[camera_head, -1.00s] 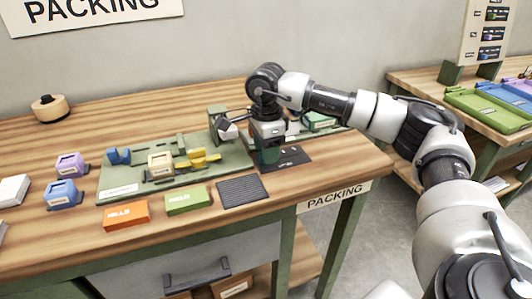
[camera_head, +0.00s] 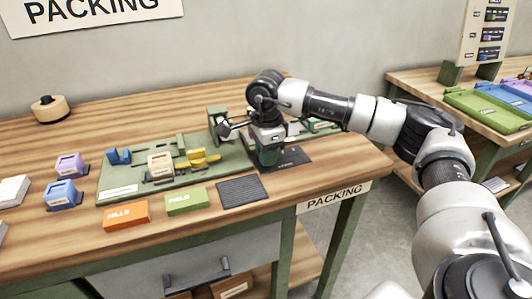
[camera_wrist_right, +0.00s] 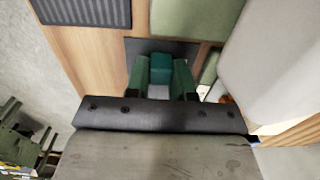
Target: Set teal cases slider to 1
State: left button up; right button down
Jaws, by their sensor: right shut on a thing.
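My right gripper (camera_head: 267,158) points down over the dark mat (camera_head: 292,156) at the right end of the packing table. In the right wrist view my right gripper (camera_wrist_right: 160,78) has its two green fingers on either side of a teal block (camera_wrist_right: 160,64), shut on it. Only the block's top shows between the fingers, and the gripper hides most of it in the head view. I cannot make out a slider or its number marks. My left gripper is in neither view.
A green board (camera_head: 125,190) with blue, tan and yellow pieces lies left of the gripper. An orange block (camera_head: 127,215), a green block (camera_head: 186,201) and a ribbed dark pad (camera_head: 242,191) lie along the front. Purple (camera_head: 70,166) and blue (camera_head: 61,195) stamps stand left.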

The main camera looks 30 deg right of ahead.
aim_at(278, 160)
jog(key=shift+s+d, duration=0.2)
jog(key=shift+d, duration=0.6)
jog(key=shift+s+d, duration=0.15)
jog(key=shift+d, duration=0.6)
jog(key=c, duration=1)
grip_release()
jog(key=shift+a, duration=0.1)
jog(key=shift+o, duration=0.2)
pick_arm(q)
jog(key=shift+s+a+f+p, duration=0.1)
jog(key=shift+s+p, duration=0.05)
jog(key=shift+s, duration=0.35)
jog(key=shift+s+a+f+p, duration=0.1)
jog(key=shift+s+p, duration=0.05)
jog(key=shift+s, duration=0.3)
pick_arm(e)
notch_tip(278, 160, up, 11)
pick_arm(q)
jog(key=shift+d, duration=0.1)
pick_arm(e)
jog(key=shift+f, duration=0.15)
